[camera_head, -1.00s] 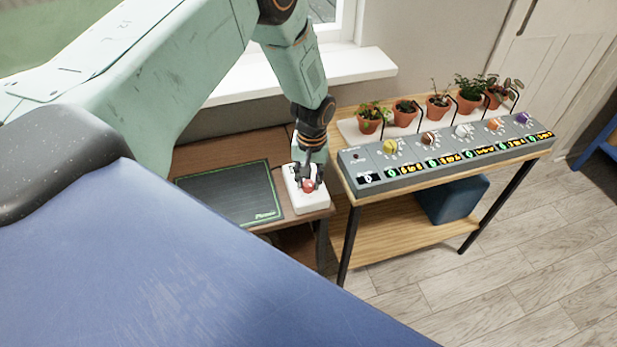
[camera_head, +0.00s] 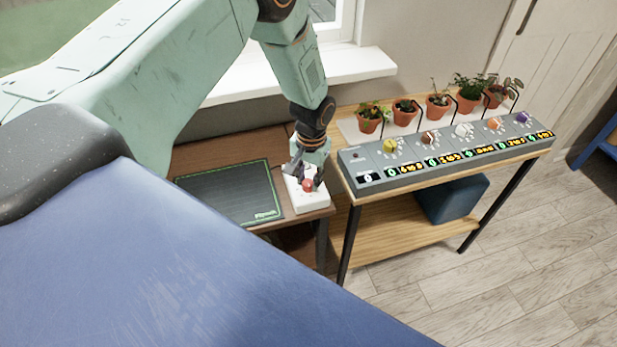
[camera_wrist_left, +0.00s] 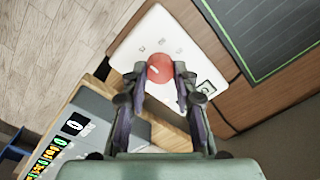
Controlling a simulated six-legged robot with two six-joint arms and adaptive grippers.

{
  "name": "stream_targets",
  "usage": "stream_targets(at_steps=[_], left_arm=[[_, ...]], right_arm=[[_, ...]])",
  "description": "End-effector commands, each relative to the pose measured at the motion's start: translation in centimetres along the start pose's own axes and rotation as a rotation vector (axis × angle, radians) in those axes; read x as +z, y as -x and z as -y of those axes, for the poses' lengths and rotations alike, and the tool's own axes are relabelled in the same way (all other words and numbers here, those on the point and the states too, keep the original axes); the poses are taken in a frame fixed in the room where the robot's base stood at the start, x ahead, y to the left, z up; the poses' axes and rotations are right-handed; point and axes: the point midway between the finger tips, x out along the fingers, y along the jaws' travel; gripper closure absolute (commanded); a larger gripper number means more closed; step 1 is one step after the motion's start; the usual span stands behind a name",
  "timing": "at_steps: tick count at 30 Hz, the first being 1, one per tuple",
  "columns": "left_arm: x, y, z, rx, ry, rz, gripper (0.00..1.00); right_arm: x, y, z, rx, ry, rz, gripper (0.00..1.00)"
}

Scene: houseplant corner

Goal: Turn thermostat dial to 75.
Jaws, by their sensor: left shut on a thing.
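The thermostat is a white box (camera_head: 313,203) on the brown wooden table, and it also shows in the left wrist view (camera_wrist_left: 125,47). Its round red dial (camera_head: 307,186) stands up from the face. In the left wrist view the red dial (camera_wrist_left: 160,67) has a pale pointer mark and small marks around it, too small to read. My left gripper (camera_head: 306,179) is over the box from above, shut on the dial. Its two fingers (camera_wrist_left: 160,75) lie on either side of the dial. My right gripper is not in view.
A dark green-edged mat (camera_head: 230,193) lies left of the thermostat. A grey control panel (camera_head: 372,185) with several coloured knobs stands close on the right, with potted plants (camera_head: 404,112) behind it. A blue cube (camera_head: 452,200) sits on the lower shelf.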

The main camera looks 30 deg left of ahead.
Motion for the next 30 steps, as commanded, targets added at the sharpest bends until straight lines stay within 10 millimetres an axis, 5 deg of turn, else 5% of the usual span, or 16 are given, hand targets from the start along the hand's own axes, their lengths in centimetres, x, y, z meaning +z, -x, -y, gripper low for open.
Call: stream_targets(at_steps=[5, 6, 13, 23, 30], left_arm=[[0.4, -0.3, -0.1, 0.000, 0.001, 0.009, 1.00], [0.4, -0.3, -0.1, 0.000, 0.001, 0.009, 0.69], [0.2, -0.2, 0.0, 0.000, 0.001, 0.005, 0.49], [0.1, 0.1, 0.0, 0.000, 0.002, 0.001, 0.48], [0.0, 3.4, 0.0, 0.001, 0.002, -0.002, 0.48]], right_arm=[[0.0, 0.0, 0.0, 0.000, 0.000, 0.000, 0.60], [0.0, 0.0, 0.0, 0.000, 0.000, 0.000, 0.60], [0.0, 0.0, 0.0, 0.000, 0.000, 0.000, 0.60], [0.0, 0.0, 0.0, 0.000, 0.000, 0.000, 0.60], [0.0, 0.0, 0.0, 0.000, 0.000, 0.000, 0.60]])
